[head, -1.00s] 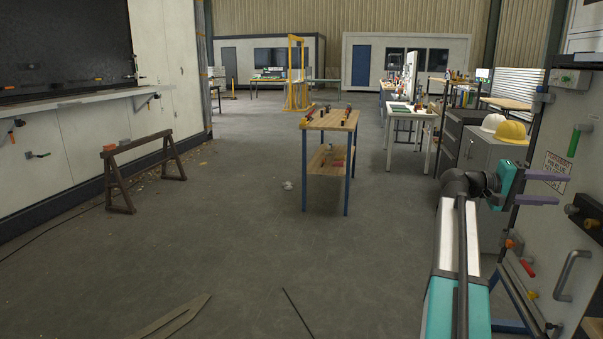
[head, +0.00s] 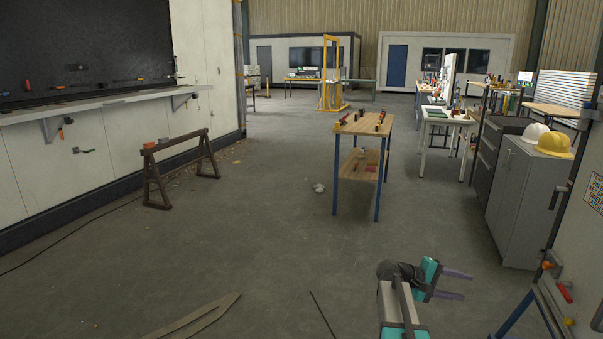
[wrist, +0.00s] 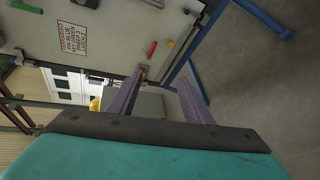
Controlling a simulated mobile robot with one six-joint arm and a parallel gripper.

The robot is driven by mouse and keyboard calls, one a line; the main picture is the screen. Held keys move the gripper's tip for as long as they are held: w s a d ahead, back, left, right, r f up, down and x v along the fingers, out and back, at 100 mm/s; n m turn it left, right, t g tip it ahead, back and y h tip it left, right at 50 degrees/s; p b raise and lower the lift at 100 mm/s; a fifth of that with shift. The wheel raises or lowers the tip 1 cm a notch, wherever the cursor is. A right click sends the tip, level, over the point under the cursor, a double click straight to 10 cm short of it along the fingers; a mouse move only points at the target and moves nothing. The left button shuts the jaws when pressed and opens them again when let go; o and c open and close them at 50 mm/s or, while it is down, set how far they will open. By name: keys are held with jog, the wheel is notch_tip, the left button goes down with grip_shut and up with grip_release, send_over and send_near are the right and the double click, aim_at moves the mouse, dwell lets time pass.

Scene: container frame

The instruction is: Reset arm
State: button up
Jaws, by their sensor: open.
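My gripper (head: 456,284) shows at the lower right of the head view, at the end of my teal and grey arm. Its two purple fingers point right and stand apart, with nothing between them. It is in free air, left of the light panel (head: 590,233) and apart from it. In the wrist view the fingers (wrist: 160,92) are spread and empty, with the panel and its warning sign (wrist: 73,39) beyond them.
A grey cabinet (head: 515,200) with a white helmet (head: 535,132) and a yellow helmet (head: 554,144) stands at the right. A blue-legged wooden workbench (head: 357,174) is mid-floor. A sawhorse (head: 181,165) stands at the left. The floor between is open.

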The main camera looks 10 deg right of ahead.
jog(key=s+a+f+n+y+p, duration=0.2)
jog(key=s+a+f+y, duration=0.15)
jog(key=a+f, duration=0.9)
jog(key=s+a+f+n+y+p, duration=0.15)
jog(key=s+a+f, duration=0.25)
jog(key=a+f, duration=0.85)
jog(key=s+a+f+m+g+y+p, duration=0.1)
jog(key=s+a+f+y, duration=0.3)
jog(key=s+a+f, duration=0.3)
jog(key=s+a+f+m+g+y, duration=0.1)
jog(key=s+a+f+y, duration=0.4)
jog(key=s+a, duration=1.1)
notch_tip(320, 180, down, 2)
jog(key=shift+s+a+f+m+p, duration=0.15)
jog(key=shift+a+m+p, duration=0.25)
jog(key=shift+m, duration=0.25)
jog(key=shift+c, duration=0.2)
jog(key=c, duration=0.3)
